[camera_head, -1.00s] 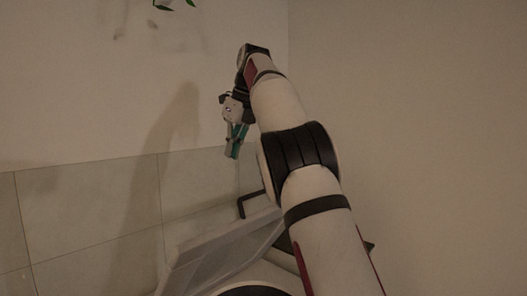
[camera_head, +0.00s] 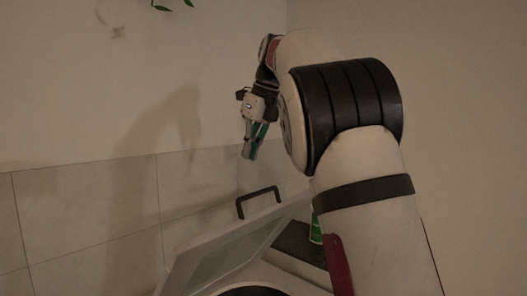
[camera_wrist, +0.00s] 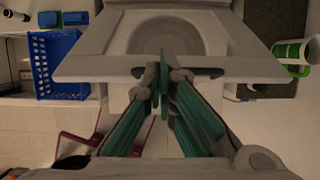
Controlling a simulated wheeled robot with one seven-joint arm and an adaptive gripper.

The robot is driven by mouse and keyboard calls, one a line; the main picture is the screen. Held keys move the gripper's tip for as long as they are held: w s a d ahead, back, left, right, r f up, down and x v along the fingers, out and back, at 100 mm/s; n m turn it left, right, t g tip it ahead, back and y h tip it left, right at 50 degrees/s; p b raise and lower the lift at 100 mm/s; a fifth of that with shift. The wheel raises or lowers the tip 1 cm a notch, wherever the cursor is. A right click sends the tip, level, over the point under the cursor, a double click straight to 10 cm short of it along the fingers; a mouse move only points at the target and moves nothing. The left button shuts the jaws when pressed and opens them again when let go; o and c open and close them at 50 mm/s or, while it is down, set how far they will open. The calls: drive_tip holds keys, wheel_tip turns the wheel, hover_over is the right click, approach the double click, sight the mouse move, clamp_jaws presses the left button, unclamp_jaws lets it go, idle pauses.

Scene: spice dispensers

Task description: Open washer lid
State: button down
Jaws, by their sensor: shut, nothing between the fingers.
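The washer lid (camera_head: 222,254) is a pale panel at the lower middle of the head view, and it looks raised at a slant. In the wrist view its pale edge (camera_wrist: 235,68) crosses the picture, with a rounded recess behind it. My gripper (camera_head: 251,153) is shut and empty, pointing down above and behind the lid in the head view. In the wrist view its green-padded fingers (camera_wrist: 163,78) meet in front of the pale edge; I cannot tell whether they touch it. My arm hides part of the right side.
The wrist view shows a blue basket (camera_wrist: 54,64) at left and a green-white cup (camera_wrist: 290,52) at right. A tiled wall is close behind.

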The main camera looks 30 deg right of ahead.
drive_tip(key=s+a+f+g+p, duration=0.1)
drive_tip(key=s+a+f+p, duration=0.2)
drive_tip(key=s+f+p, duration=0.65)
drive_tip(key=x, duration=0.2)
drive_tip(key=a+x, duration=0.1)
drive_tip(key=x, duration=0.5)
drive_tip(key=shift+s+a+f, duration=0.2)
drive_tip(key=shift+s+a, duration=0.05)
drive_tip(key=shift+s, duration=0.05)
drive_tip(key=shift+w, duration=0.1)
idle(0.4)
drive_tip(key=w+a+r+b, duration=0.3)
drive_tip(key=w+r+b, duration=0.3)
drive_tip(key=w, duration=0.3)
drive_tip(key=shift+w+a, duration=0.15)
drive_tip(key=shift+a, duration=0.05)
